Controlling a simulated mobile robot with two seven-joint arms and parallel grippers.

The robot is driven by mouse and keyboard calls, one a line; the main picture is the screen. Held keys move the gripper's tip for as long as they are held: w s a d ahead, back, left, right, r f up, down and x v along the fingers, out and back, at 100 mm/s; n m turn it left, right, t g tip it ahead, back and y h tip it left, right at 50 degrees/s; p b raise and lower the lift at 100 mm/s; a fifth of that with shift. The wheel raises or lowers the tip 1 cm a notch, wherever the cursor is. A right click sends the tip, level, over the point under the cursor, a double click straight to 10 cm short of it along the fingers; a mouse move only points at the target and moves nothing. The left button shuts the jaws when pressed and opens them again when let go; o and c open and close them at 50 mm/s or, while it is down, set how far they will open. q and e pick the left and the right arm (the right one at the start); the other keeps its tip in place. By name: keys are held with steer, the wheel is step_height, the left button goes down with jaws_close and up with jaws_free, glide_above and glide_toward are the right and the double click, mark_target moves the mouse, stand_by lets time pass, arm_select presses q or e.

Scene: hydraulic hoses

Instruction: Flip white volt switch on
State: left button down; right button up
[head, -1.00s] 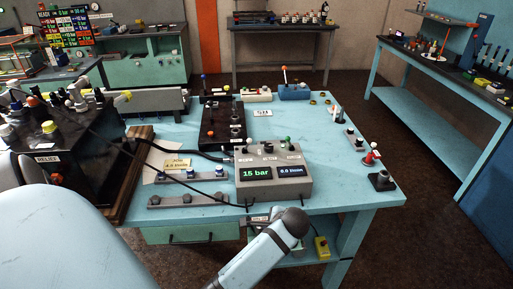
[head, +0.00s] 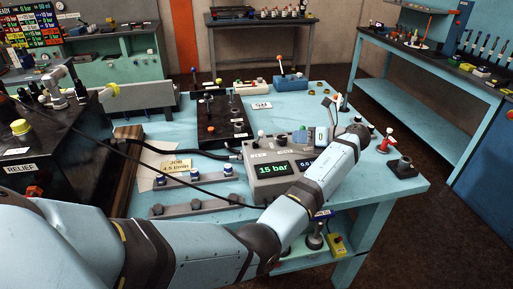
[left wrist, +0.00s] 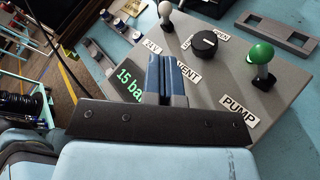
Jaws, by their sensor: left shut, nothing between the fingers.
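The white-knobbed switch (head: 261,134) stands at the back left of the grey control box (head: 262,188). In the left wrist view the white switch (left wrist: 165,12) leans up beside a partly hidden label that seems to read 24V. A black dial (left wrist: 205,43) marked VENT and a green-knobbed switch (left wrist: 260,62) marked PUMP stand to its right. My left gripper (left wrist: 168,62) is shut and empty. In that view its fingertips lie over the box between the display and the labels, below the white knob in the picture and apparently apart from it. My right gripper is not in view.
The box display (head: 273,169) reads 15 bar. My left arm covers the box's front right part. A black cable crosses the bench in front.

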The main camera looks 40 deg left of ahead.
arm_select(q)
steer(key=shift+w+a+f, duration=0.1)
steer(key=shift+f, duration=0.55)
steer(key=shift+b, duration=0.3)
steer(key=shift+d+r, duration=0.2)
steer(key=shift+d, duration=0.05)
steer(key=shift+a+f, duration=0.15)
steer(key=shift+a, duration=0.2)
glide_toward(259, 138)
steer(key=x, duration=0.4)
steer(key=shift+a+f+p, duration=0.1)
steer(key=shift+a+p, duration=0.1)
steer(key=shift+p, duration=0.1)
steer(key=shift+s+a+f, duration=0.15)
steer(key=shift+s+a, duration=0.05)
steer(key=shift+a, duration=0.45)
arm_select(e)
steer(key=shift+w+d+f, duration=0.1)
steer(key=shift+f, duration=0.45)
